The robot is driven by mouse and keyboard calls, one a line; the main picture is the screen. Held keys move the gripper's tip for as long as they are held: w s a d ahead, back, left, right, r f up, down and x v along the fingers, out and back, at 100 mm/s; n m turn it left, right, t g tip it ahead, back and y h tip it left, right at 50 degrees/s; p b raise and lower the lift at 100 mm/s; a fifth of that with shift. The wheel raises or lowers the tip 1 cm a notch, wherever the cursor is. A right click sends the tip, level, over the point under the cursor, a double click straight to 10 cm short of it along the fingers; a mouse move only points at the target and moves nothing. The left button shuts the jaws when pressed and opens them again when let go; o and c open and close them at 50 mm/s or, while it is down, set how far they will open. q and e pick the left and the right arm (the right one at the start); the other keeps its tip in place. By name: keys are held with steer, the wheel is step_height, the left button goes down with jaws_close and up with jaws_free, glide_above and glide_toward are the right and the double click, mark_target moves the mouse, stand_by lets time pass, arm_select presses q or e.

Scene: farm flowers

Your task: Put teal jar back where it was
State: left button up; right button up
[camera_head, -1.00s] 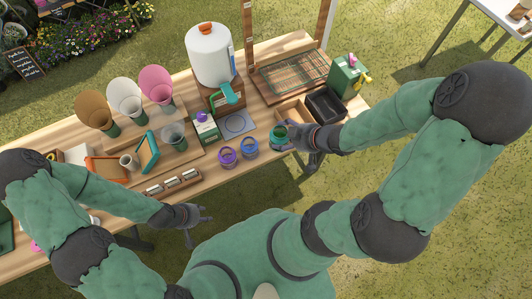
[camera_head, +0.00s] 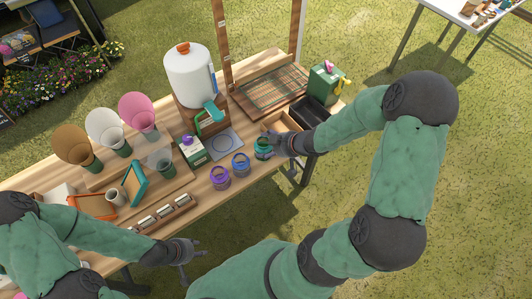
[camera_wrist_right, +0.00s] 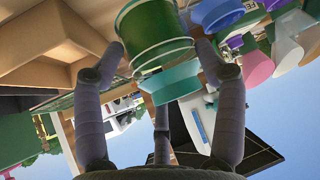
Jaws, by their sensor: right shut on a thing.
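The teal jar (camera_head: 262,147) is near the front edge of the wooden table, to the right of the blue jar (camera_head: 241,165) and purple jar (camera_head: 219,178). My right gripper (camera_head: 273,145) is shut around it from the right. In the right wrist view, the teal jar (camera_wrist_right: 155,42) shows upside down between the fingers, with its green body and teal rim. I cannot tell whether its base touches the table. My left gripper (camera_head: 196,259) is open and empty, in front of the table edge.
A white dispenser (camera_head: 190,75) with a teal tap stands behind the jars. A wooden compartment box (camera_head: 282,124) and black tray (camera_head: 311,115) lie close to my right gripper. A green carton (camera_head: 193,150) and a row of small blocks (camera_head: 163,215) are to the left.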

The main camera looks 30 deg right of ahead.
mark_target(267, 149)
steer(key=shift+w+d+f+b, duration=0.15)
steer(key=shift+w+f+b, duration=0.25)
steer(key=shift+w+f, duration=0.7)
steer(key=shift+f+b, duration=1)
steer(key=shift+f, duration=0.7)
steer(key=shift+f, duration=0.2)
steer(key=o, duration=1.5)
steer(key=shift+c, duration=0.2)
steer(key=shift+r, duration=0.15)
steer(key=shift+d+r, duration=0.1)
steer(key=shift+r, duration=0.1)
steer(key=p+v, duration=0.5)
steer(key=v, duration=0.6)
steer(key=shift+s+r+p, duration=0.2)
steer(key=shift+s+p, duration=0.1)
steer(key=shift+p, duration=0.1)
